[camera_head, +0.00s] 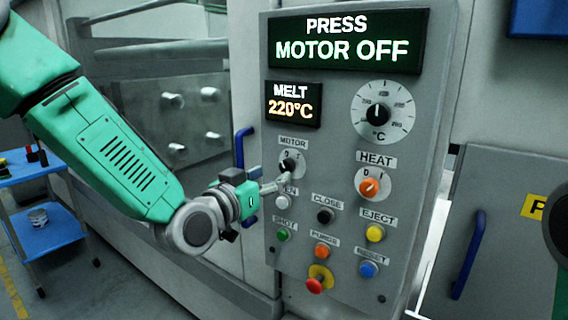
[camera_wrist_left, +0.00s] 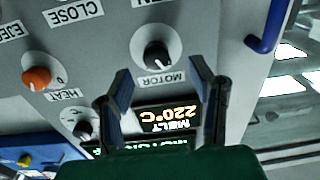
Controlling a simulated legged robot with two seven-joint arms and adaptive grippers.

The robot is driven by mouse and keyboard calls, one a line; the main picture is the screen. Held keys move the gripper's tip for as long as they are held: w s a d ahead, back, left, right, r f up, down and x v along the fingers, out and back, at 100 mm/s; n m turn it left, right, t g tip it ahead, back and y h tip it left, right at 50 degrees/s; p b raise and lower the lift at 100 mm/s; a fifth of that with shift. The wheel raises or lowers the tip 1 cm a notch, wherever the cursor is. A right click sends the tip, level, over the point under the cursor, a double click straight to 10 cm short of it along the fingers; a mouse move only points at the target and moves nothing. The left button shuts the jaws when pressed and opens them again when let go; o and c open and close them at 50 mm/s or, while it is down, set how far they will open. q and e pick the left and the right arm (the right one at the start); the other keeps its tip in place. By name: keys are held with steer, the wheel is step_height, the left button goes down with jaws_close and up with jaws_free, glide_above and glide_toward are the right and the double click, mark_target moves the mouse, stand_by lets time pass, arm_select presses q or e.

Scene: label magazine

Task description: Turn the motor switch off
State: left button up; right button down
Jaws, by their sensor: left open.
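The motor switch (camera_head: 288,161) is a small black rotary knob under the MOTOR label, at the upper left of the knobs on the grey control panel (camera_head: 330,190). In the left wrist view the black motor knob (camera_wrist_left: 157,55) shows upside down, with its label below it. My left gripper (camera_head: 284,182) reaches in from the left, its fingertips close to the knob and partly covering its lower side. In the wrist view the left gripper's two fingers (camera_wrist_left: 160,78) are apart, with the knob framed just beyond them. Nothing is held. Contact and the knob's setting cannot be told.
The display (camera_head: 348,40) reads PRESS MOTOR OFF; a smaller one (camera_head: 293,103) reads MELT 220°C. A temperature dial (camera_head: 380,112) and the orange HEAT knob (camera_head: 369,188) are to the right. Several push buttons lie below. A blue handle (camera_head: 241,147) stands left of the panel.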

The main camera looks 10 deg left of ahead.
mark_target(284, 168)
arm_select(q)
steer(key=x, duration=0.2)
steer(key=p+x, duration=0.1)
steer(key=x, duration=0.2)
steer(key=shift+d, duration=0.4)
steer(key=shift+a, duration=0.15)
steer(key=c, duration=1.1)
